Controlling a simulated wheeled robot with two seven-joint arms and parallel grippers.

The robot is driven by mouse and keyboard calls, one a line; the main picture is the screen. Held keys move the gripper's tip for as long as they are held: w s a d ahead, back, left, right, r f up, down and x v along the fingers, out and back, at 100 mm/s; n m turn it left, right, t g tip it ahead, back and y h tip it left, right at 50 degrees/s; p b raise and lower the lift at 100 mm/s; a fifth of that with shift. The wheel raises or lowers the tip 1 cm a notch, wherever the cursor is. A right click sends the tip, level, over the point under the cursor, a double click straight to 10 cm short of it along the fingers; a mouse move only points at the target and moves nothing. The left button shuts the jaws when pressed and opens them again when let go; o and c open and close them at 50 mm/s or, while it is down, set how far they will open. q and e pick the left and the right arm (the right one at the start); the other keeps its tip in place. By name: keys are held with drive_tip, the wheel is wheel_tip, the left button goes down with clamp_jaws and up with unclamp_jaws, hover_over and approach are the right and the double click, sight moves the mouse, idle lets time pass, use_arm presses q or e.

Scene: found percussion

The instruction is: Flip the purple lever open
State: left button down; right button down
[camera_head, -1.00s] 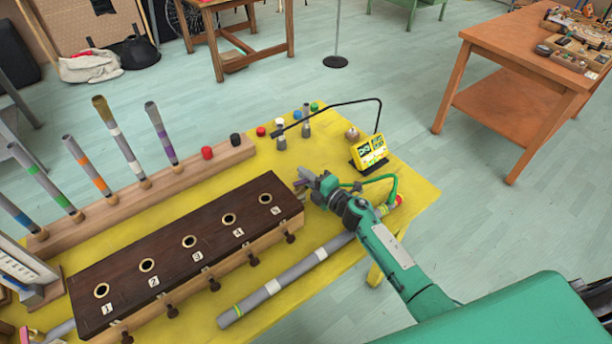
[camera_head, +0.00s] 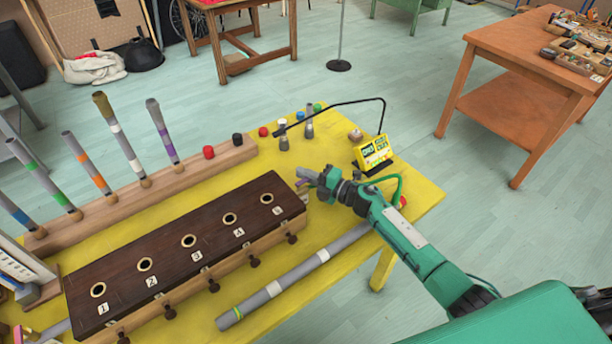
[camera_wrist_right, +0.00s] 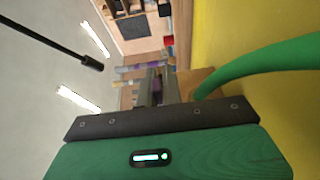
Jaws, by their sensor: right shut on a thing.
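The purple lever (camera_head: 302,183) shows as a small purple piece at the right end of the long dark-topped wooden box (camera_head: 190,242). My right gripper (camera_head: 309,176) is at that end of the box, with its fingers closed on the purple lever. In the right wrist view the purple piece (camera_wrist_right: 156,84) shows between the two grey fingers (camera_wrist_right: 156,92). The fingers hide most of the lever, so its exact angle cannot be told. My left gripper is not in view.
A yellow sign (camera_head: 376,152) and a thin black bent rod (camera_head: 345,101) stand close behind my right gripper. A grey tube (camera_head: 290,280) lies in front of the box. A wooden rack (camera_head: 150,185) with upright tubes stands behind it. A green hose (camera_wrist_right: 260,62) curves beside the gripper.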

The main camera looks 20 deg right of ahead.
drive_tip(key=c, duration=1.8)
unclamp_jaws()
drive_tip(key=shift+c, duration=0.2)
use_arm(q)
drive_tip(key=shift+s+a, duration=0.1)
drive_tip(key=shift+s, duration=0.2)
